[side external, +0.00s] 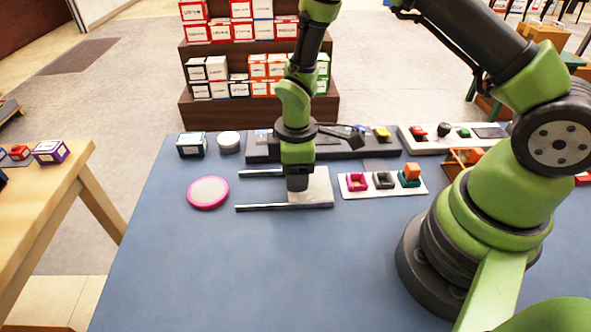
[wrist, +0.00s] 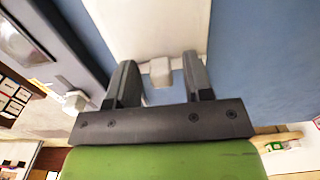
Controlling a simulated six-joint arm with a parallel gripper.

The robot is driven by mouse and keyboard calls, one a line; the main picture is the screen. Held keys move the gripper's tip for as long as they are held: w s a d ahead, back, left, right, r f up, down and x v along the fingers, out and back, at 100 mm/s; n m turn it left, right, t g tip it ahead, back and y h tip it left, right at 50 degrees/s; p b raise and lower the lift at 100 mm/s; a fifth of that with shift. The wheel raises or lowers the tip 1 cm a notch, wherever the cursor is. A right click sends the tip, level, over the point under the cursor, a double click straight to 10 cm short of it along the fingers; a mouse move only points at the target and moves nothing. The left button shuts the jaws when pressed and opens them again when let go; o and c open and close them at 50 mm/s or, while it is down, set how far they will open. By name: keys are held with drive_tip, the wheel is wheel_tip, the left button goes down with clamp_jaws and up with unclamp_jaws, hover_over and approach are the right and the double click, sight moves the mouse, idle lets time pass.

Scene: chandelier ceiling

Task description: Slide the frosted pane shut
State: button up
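The frosted pane (side external: 318,186) is a flat whitish panel at the right part of a pair of metal rails, the near rail (side external: 262,208) and the far rail (side external: 258,173). The rails run on to its left with blue table between them. My gripper (side external: 297,188) points down over the pane's left part and hides some of it. In the wrist view the pane (wrist: 150,22) lies beyond my gripper (wrist: 159,62). A small pale knob (wrist: 160,72) stands between the two open fingers, with a visible gap on each side.
A pink-rimmed disc (side external: 208,192) lies left of the rails. A white tray (side external: 383,184) with coloured blocks lies close on the right. A long dark panel (side external: 350,145) runs behind, with a teal box (side external: 192,145) and a round tin (side external: 229,142) left of it. The front table is clear.

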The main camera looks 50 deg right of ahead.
drive_tip(key=shift+r, duration=0.1)
wheel_tip(320, 180, up, 10)
idle(0.4)
drive_tip(key=shift+r, duration=2.4)
clamp_jaws()
